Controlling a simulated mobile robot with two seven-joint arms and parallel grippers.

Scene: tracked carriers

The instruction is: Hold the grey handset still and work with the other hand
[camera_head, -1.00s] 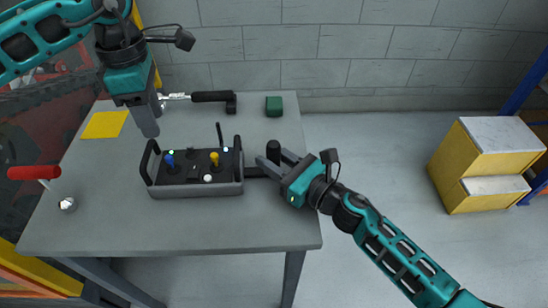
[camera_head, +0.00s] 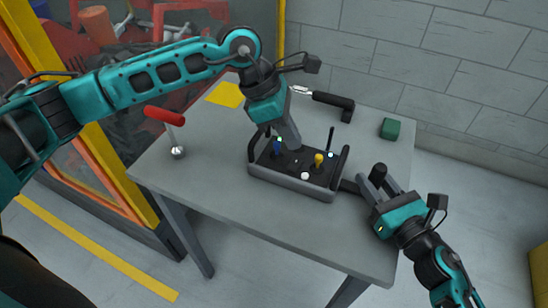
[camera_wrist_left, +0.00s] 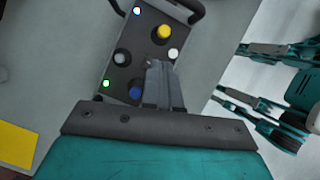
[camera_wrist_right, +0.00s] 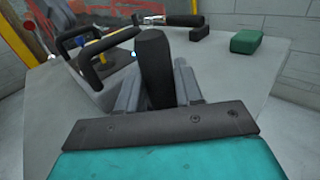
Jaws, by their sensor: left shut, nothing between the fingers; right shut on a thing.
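The grey handset (camera_head: 290,184) sits on the table with black side handles and a thin black aerial. Its top carries a blue stick (camera_head: 277,147), a yellow stick (camera_head: 319,160) and a white knob (camera_head: 305,176). In the left wrist view its panel (camera_wrist_left: 133,45) also shows a grey round control (camera_wrist_left: 122,57) and green and blue-white lights. My left gripper (camera_head: 295,147) is shut and empty, pointing down over the panel between the sticks; whether it touches cannot be told. My right gripper (camera_head: 378,184) is shut on a black upright grip (camera_wrist_right: 153,60) joined by a dark bar to the handset's right end.
Behind the handset lie a black-handled tool (camera_head: 332,100), a green block (camera_head: 390,129) and a yellow sheet (camera_head: 225,95). A red-handled lever with a metal ball (camera_head: 177,152) is at the left. The table's front left (camera_head: 215,185) is bare.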

